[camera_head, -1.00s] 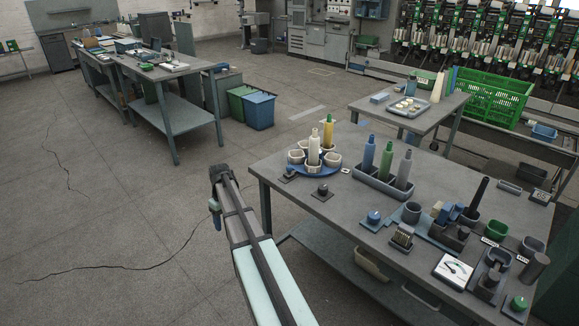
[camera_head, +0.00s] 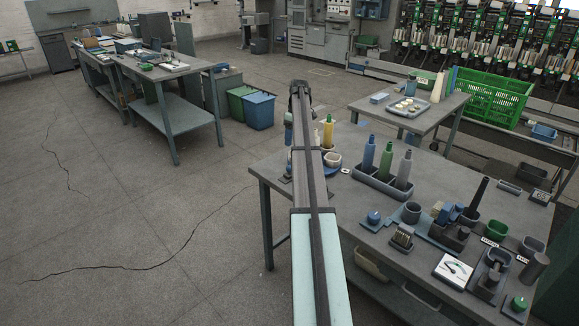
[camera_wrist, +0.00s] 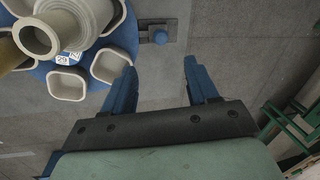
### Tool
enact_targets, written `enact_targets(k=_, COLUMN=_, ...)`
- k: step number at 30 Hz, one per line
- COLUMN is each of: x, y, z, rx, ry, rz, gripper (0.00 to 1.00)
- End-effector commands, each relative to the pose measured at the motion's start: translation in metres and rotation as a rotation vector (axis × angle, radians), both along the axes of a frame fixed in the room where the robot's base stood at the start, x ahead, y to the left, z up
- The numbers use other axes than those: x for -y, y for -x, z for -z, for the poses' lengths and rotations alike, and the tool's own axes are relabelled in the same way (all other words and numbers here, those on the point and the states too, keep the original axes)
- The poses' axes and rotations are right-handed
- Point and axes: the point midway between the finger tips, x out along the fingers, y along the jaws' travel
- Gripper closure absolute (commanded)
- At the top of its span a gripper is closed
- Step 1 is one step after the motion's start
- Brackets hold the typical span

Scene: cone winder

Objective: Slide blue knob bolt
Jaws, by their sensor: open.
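A small bolt with a blue-grey knob (camera_wrist: 160,37) sits on a dark plate beside the blue round tray (camera_wrist: 40,70) in the wrist view. My gripper (camera_wrist: 160,75) is open, with its two blue fingers apart and nothing between them. The knob shows just beyond the fingertips, roughly in line with the gap. The fingers appear above the table; I cannot tell their exact height. In the head view my gripper (camera_head: 288,122) hangs at the arm's far end, and the arm hides most of the tray and the bolt area.
White cups (camera_wrist: 109,65) and a large pale cone (camera_wrist: 65,25) on the tray stand close left of my fingers. A rack (camera_head: 378,184) with several bottles stands right of the arm. Another blue knob (camera_head: 373,217) sits near the table's front edge. Floor shows beyond the table's left edge.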

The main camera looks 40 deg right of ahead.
Motion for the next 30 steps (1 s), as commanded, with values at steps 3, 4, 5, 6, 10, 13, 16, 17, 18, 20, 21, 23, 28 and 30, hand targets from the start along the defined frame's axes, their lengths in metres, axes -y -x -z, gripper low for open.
enact_targets(k=3, x=-0.005, y=0.002, z=0.019, rx=-0.002, ry=-0.002, rz=0.000, gripper=0.41)
enact_targets(k=4, x=-0.006, y=0.002, z=0.024, rx=-0.002, ry=-0.002, rz=0.000, gripper=0.41)
enact_targets(k=5, x=-0.007, y=0.002, z=0.029, rx=-0.001, ry=-0.001, rz=0.000, gripper=0.41)
enact_targets(k=6, x=-0.009, y=0.002, z=0.037, rx=-0.001, ry=-0.001, rz=0.000, gripper=0.41)
enact_targets(k=10, x=-0.013, y=0.003, z=0.059, rx=-0.001, ry=-0.001, rz=0.001, gripper=0.41)
enact_targets(k=13, x=-0.017, y=0.003, z=0.077, rx=-0.002, ry=-0.001, rz=0.001, gripper=0.41)
enact_targets(k=16, x=-0.019, y=0.004, z=0.091, rx=-0.001, ry=0.000, rz=0.001, gripper=0.41)
enact_targets(k=17, x=-0.020, y=0.004, z=0.096, rx=-0.001, ry=0.000, rz=0.001, gripper=0.41)
enact_targets(k=18, x=-0.021, y=0.004, z=0.101, rx=-0.001, ry=-0.001, rz=0.001, gripper=0.41)
enact_targets(k=20, x=-0.022, y=0.004, z=0.107, rx=-0.001, ry=-0.001, rz=0.001, gripper=0.41)
enact_targets(k=21, x=-0.023, y=0.004, z=0.111, rx=-0.001, ry=-0.001, rz=0.001, gripper=0.41)
enact_targets(k=23, x=-0.024, y=0.004, z=0.115, rx=-0.001, ry=0.000, rz=0.001, gripper=0.41)
enact_targets(k=28, x=-0.025, y=0.004, z=0.122, rx=0.000, ry=0.001, rz=0.001, gripper=0.41)
enact_targets(k=30, x=-0.025, y=0.004, z=0.123, rx=0.000, ry=0.001, rz=0.001, gripper=0.41)
